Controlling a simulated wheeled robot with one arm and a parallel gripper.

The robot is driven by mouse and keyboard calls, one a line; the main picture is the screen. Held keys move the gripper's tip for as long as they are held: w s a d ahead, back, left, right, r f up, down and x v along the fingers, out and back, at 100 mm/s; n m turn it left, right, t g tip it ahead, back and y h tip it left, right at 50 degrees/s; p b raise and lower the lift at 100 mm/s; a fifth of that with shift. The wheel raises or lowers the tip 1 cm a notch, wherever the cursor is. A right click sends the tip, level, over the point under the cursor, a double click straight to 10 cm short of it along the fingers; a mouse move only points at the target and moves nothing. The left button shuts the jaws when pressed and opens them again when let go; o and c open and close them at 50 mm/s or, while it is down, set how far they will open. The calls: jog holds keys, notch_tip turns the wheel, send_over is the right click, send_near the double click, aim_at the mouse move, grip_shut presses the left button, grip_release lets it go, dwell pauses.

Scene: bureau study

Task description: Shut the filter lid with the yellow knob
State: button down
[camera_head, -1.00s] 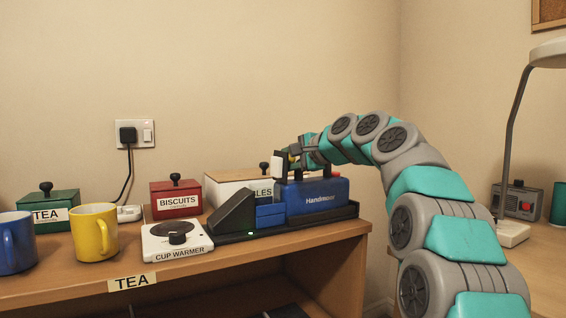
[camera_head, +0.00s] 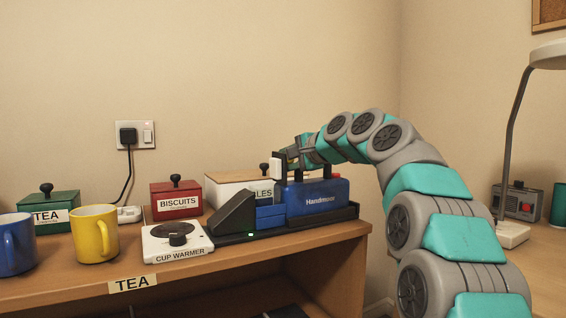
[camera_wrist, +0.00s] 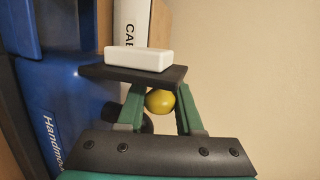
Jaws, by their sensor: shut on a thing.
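The blue handheld unit (camera_head: 318,198) sits in a black dock on the tea shelf; its side also shows in the wrist view (camera_wrist: 62,90). The dark filter lid (camera_wrist: 110,72) stands raised at the unit's top, with a white block (camera_wrist: 140,58) on the face away from me. The white block shows upright in the head view (camera_head: 276,167). The yellow knob (camera_wrist: 161,102) is on the lid's near side. My gripper (camera_wrist: 160,96) is shut on the knob, with one green finger on each side. The lid's hinge is hard to make out.
A white CABLES box (camera_head: 232,190) stands just behind the unit. A red BISCUITS box (camera_head: 177,202), a white cup warmer (camera_head: 160,241), a yellow mug (camera_head: 85,238), a blue mug (camera_head: 12,262) and a green TEA box (camera_head: 45,196) are to the left.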

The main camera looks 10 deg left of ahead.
jog(key=n, duration=0.1)
jog(key=a+n+h, duration=0.1)
jog(key=s+n+p, duration=0.1)
jog(key=shift+a+r+t+h, duration=0.25)
jog(key=shift+a+t+h, duration=0.05)
jog(key=shift+t+h, duration=0.1)
jog(key=shift+s+a+f+n+t+h, duration=0.1)
jog(key=shift+s+a+n+t+h, duration=0.25)
jog(key=shift+n, duration=0.25)
jog(key=shift+s+a+n+t+h, duration=0.15)
jog(key=shift+s+a+n+h, duration=0.1)
jog(key=shift+a+n, duration=0.25)
jog(key=n, duration=0.1)
jog(key=a+f+n+t+h+b, duration=0.1)
jog(key=s+n+h+b, duration=0.1)
jog(key=n, duration=0.1)
jog(key=shift+s+a+f+t, duration=0.1)
jog(key=shift+a+f+t, duration=0.05)
jog(key=shift+a+t, duration=0.15)
jog(key=shift+s+a+f+n+t+h+b, duration=0.15)
jog(key=shift+a+f+n+t+h+b, duration=0.25)
jog(key=shift+n+b, duration=0.35)
jog(key=shift+s+a+f+n+t+b, duration=0.2)
jog(key=shift+f+n+t+b, duration=0.2)
jog(key=shift+n, duration=0.55)
jog(key=c, duration=0.5)
grip_release()
jog(key=shift+c, duration=0.2)
jog(key=shift+r, duration=0.1)
